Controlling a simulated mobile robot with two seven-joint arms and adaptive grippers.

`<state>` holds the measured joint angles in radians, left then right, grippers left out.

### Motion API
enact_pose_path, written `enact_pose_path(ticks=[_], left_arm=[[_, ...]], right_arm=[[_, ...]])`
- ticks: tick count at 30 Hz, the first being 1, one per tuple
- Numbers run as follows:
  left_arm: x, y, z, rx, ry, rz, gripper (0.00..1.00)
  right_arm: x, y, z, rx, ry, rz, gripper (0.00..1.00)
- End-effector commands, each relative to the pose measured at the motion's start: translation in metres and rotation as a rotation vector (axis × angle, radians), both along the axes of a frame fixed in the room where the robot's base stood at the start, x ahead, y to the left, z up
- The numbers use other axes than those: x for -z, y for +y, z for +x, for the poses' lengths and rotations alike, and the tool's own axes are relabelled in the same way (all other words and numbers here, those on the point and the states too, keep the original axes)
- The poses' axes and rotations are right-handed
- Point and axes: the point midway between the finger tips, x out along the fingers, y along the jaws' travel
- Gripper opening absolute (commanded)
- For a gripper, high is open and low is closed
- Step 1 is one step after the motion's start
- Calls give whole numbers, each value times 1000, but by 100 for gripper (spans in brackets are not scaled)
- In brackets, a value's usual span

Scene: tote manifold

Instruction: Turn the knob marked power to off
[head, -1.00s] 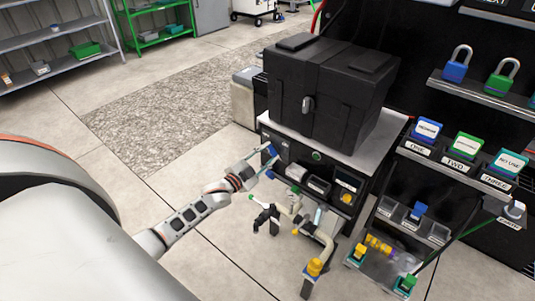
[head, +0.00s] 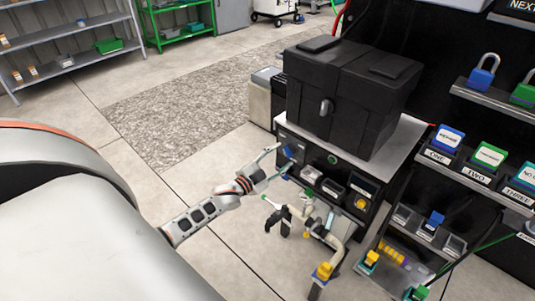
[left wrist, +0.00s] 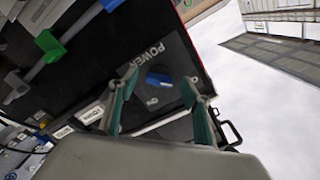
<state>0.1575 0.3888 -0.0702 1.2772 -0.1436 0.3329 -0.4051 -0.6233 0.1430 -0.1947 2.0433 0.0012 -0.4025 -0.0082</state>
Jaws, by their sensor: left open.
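The blue power knob (head: 290,151) is on the dark front panel (head: 324,165) of the cabinet below the black case. In the left wrist view the knob (left wrist: 158,79) sits beside the white word POWER (left wrist: 148,54). A small pale mark by the knob is too small to read surely. My left gripper (head: 281,162) is open in front of the panel. In the left wrist view its two green-padded fingers (left wrist: 160,88) stand apart, with the knob showing between their tips. I cannot tell whether either finger touches it. My right gripper is not in view.
The black case (head: 350,98) stands on the cabinet. A pipe manifold with a yellow cap (head: 323,270) stands in front of the cabinet, close below my left gripper. A rack of labelled padlock tags (head: 490,155) is at the right. The floor at the left is clear.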

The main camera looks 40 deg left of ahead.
Motion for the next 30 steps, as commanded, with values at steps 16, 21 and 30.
enact_pose_path(ticks=[16, 21, 30], left_arm=[[1, 8, -93, -1, 2, 1, 49], [0, 8, -102, -1, 1, 1, 49], [0, 8, -102, -1, 1, 0, 49]], right_arm=[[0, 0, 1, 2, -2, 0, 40], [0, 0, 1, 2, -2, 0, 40], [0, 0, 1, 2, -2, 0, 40]])
